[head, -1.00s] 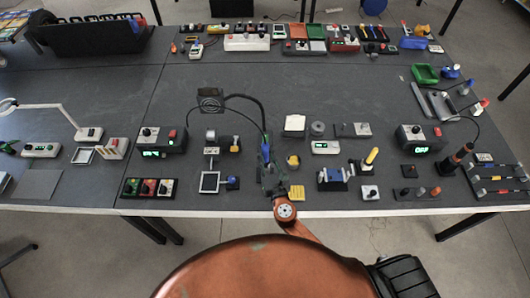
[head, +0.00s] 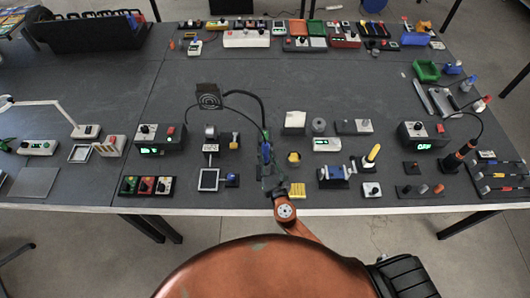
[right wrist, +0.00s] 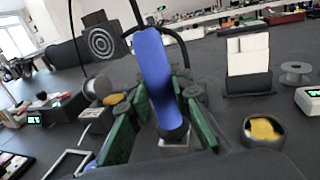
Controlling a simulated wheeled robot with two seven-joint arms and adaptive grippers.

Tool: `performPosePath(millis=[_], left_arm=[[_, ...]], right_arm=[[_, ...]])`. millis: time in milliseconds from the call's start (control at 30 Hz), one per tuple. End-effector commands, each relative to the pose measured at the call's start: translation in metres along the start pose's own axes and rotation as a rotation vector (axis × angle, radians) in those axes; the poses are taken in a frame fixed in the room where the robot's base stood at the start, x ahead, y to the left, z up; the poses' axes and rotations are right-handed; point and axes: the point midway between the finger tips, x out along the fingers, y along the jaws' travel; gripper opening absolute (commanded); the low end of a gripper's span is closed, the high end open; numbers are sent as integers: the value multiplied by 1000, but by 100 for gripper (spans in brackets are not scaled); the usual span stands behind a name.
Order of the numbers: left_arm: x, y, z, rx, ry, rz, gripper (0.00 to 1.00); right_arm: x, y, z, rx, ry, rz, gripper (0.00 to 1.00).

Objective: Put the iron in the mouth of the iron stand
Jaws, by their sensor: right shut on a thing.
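The iron with a blue handle (head: 265,152) stands roughly upright in my right gripper (head: 267,172). In the right wrist view the blue handle (right wrist: 157,78) is between the green fingers (right wrist: 160,125), which are shut on it. Its lower end is dark, and a pale block (right wrist: 178,146) shows behind it. The gripper and arm hide what is directly beneath, so I cannot tell whether the iron is in a stand's mouth. Another dark holder (head: 457,160) with a red-ringed tool leans at the right. My left gripper is not in view.
A dish with yellow filling (head: 293,158) and a blue vise (head: 333,175) are to the right. The table's middle back is clear.

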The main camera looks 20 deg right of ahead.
Motion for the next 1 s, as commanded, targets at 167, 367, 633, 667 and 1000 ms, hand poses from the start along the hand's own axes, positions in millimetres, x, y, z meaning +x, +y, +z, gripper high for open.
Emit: performPosePath(millis=[167,367,633,667,1000], left_arm=[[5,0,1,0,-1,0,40],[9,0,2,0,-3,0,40],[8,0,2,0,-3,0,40],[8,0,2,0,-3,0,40],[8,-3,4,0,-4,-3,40]], right_arm=[[0,0,-5,0,-1,0,0],[0,0,-10,0,-1,0,0],[0,0,-9,0,-1,0,36],[0,0,-9,0,-1,0,38],[-2,0,-10,0,1,0,40]])
